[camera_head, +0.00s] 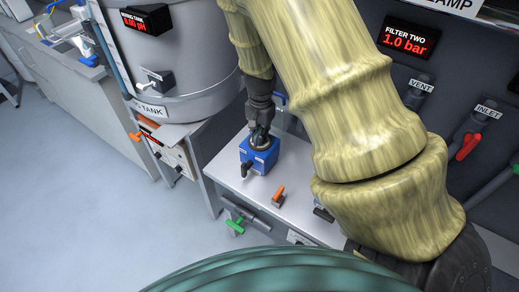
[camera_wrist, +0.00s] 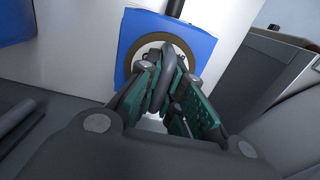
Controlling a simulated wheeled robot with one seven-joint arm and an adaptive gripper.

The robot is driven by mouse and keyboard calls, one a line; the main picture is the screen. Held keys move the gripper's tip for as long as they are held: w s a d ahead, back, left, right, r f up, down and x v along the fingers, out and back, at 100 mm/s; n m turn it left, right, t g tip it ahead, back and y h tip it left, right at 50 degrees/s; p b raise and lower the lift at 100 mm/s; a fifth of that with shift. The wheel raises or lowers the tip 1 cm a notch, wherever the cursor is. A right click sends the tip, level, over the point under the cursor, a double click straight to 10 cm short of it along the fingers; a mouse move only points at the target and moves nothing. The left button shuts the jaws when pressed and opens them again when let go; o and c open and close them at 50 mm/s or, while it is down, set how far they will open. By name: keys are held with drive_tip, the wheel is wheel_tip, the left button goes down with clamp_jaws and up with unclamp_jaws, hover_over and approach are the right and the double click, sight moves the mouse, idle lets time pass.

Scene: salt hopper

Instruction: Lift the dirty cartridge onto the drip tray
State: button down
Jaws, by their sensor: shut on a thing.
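My gripper (camera_wrist: 165,92) is shut on a dark curved handle (camera_wrist: 165,68) at the centre of the wrist view. The handle rises over a pale round top inside a brown ring (camera_wrist: 128,57). This ring sits in the top of a blue square housing (camera_wrist: 205,48). In the head view my gripper (camera_head: 261,133) points down onto the blue housing (camera_head: 255,157), which stands on a grey bench. My jaws hide most of the round top. I cannot tell the cartridge's body or its dirt apart here. I cannot identify the drip tray for sure.
A grey tank (camera_head: 180,55) stands left of the bench (camera_head: 230,182). An orange-handled valve (camera_head: 278,196) is on the bench in front of the housing, and a green-handled valve (camera_head: 236,226) is lower down. A dark panel with a red-handled inlet valve (camera_head: 468,147) stands at right. Open floor lies left.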

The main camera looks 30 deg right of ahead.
drive_tip(key=shift+r, duration=0.15)
drive_tip(key=shift+r+p, duration=5.1)
drive_tip(key=shift+r, duration=0.5)
